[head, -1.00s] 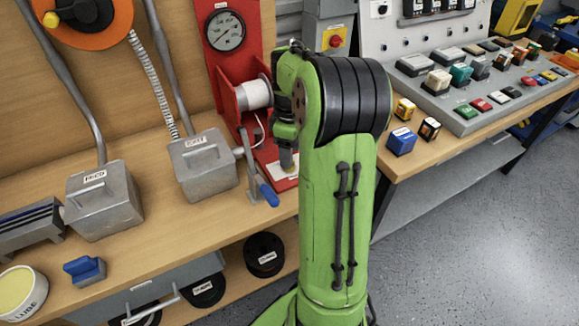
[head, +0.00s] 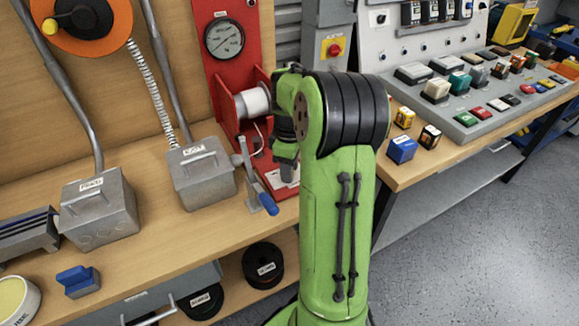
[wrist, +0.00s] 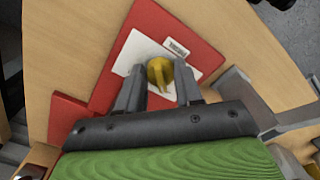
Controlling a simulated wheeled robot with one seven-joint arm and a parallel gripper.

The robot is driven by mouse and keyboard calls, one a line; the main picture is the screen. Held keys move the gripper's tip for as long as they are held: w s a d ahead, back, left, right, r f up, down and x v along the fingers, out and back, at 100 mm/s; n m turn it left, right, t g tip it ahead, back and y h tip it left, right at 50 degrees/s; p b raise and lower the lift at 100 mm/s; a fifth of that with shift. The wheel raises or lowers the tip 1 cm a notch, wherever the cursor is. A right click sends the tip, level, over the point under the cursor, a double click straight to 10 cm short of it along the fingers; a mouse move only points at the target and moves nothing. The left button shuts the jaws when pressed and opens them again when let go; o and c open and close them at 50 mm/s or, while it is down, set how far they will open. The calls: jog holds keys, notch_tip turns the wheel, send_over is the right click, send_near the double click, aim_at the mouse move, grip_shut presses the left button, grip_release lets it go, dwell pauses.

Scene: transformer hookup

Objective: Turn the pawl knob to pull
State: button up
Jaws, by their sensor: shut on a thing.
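The yellow pawl knob (wrist: 158,70) stands on a white plate (wrist: 135,66) on the red base (wrist: 190,60) in the wrist view. A bar-shaped grip runs across its top. My gripper (wrist: 160,84) has one finger on each side of the knob and is shut on it. In the head view my gripper (head: 285,165) points down at the foot of the red stand (head: 236,62), and the knob is hidden there. The small label on the plate is too small to read.
The red stand carries a gauge (head: 224,38) and a white spool (head: 252,101). A crank with a blue handle (head: 268,204) stands just left of my gripper. Grey boxes (head: 200,172) sit farther left. Small coloured blocks (head: 401,147) lie on the right bench.

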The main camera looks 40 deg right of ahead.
jog(key=m+p, duration=0.2)
jog(key=m, duration=0.2)
jog(key=shift+a+r, duration=0.1)
jog(key=shift+r, duration=0.05)
jog(key=m+p, duration=0.2)
jog(key=m, duration=0.2)
jog(key=shift+m, duration=0.3)
jog(key=m+p, duration=0.1)
jog(key=m, duration=0.3)
jog(key=shift+a, duration=0.15)
jog(key=m+p, duration=0.1)
jog(key=m, duration=0.4)
jog(key=shift+w+p, duration=0.1)
jog(key=shift+p, duration=0.25)
jog(key=o, duration=1)
